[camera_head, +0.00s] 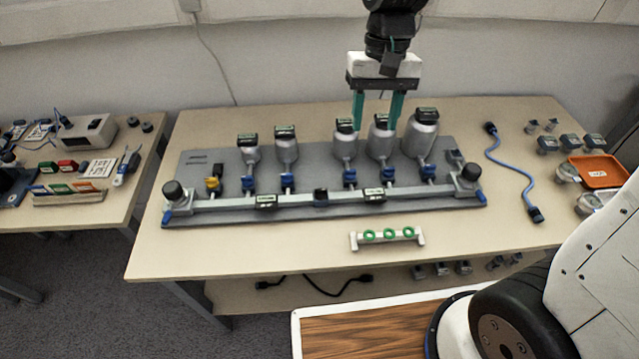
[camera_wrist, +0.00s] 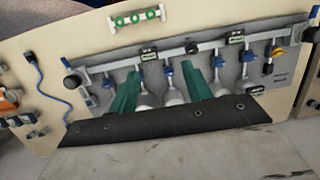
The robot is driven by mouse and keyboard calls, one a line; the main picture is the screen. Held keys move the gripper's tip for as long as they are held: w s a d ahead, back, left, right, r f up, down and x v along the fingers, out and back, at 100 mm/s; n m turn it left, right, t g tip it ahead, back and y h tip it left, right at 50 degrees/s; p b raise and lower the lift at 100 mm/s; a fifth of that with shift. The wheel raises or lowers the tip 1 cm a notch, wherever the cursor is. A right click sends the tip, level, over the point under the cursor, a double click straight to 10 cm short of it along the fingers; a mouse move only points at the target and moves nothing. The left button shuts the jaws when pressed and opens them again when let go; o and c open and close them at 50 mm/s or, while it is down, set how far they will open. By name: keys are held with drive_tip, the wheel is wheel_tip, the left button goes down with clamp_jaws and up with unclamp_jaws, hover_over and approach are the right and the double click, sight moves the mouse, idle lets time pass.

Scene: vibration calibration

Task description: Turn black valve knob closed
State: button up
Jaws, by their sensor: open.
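A grey manifold board (camera_head: 235,215) lies on the table with a rail, silver canisters and blue valve handles. Black knobs sit at the rail's left end (camera_head: 172,190), its right end (camera_head: 471,172) and its middle (camera_head: 320,196); I cannot tell which is the black valve knob. The middle knob also shows in the wrist view (camera_wrist: 191,47). A yellow handle (camera_head: 212,184) is near the left. My gripper (camera_head: 377,110) is open and empty, green fingers pointing down above the rear canisters. In the wrist view its fingers (camera_wrist: 160,75) spread over the canisters, apart from the knobs.
Tall canisters (camera_head: 421,133) stand along the board's rear. A white rack with green rings (camera_head: 388,237) lies in front. A blue cable (camera_head: 512,172) and orange tray (camera_head: 598,172) are at the right. The table's front left (camera_head: 200,250) is clear.

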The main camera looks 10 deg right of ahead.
drive_tip(key=g, duration=0.2)
approach(320, 189)
drive_tip(key=x, duration=0.7)
drive_tip(key=shift+s+f, duration=0.15)
drive_tip(key=shift+f, duration=0.15)
drive_tip(key=shift+s+f, duration=0.25)
drive_tip(key=shift+f, duration=0.3)
drive_tip(key=c, duration=1)
